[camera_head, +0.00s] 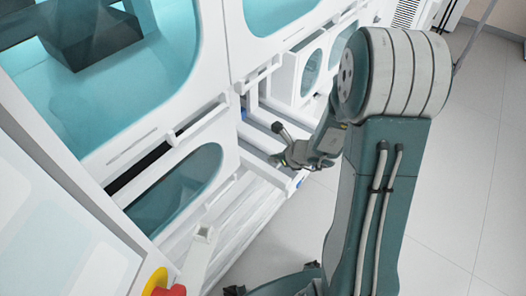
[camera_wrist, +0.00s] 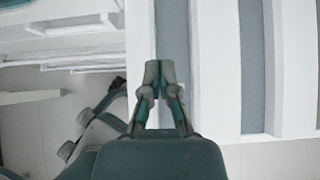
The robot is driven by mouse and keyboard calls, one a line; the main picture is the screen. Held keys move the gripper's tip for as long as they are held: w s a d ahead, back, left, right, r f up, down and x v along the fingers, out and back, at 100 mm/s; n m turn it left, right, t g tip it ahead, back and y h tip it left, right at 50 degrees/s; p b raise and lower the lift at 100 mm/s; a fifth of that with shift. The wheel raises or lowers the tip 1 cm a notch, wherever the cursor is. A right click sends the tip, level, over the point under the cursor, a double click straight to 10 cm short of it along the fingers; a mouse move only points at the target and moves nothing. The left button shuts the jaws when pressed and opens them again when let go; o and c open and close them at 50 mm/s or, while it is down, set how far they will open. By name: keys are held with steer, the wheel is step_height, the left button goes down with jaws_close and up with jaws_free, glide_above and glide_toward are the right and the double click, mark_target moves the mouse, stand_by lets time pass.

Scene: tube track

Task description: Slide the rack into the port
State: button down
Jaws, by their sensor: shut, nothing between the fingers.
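The rack (camera_head: 258,139) is a white frame with blue-grey strips, sticking out of the white cabinet in the head view. In the wrist view the rack (camera_wrist: 296,70) fills the right side as white bars with grey strips between them. The port (camera_head: 246,104) is the cabinet opening behind the rack; its inside is mostly hidden. My gripper (camera_head: 284,160) is at the rack's outer end in the head view.
A white cabinet with teal windows (camera_head: 185,187) runs along the left. A red and yellow knob (camera_head: 163,286) is at the lower left. A white drawer-like part (camera_head: 203,237) juts out low. The pale tiled floor (camera_head: 470,190) is open on the right.

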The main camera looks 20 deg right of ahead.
mark_target(251, 144)
steer(key=shift+w+a+f, duration=0.1)
steer(key=shift+w+a, duration=0.45)
steer(key=shift+w, duration=0.35)
steer(key=shift+w+a+f, duration=0.1)
steer(key=shift+w+a, duration=0.45)
steer(key=shift+w, duration=0.3)
steer(key=w+a, duration=0.1)
steer(key=w, duration=0.1)
steer(key=w+a, duration=0.2)
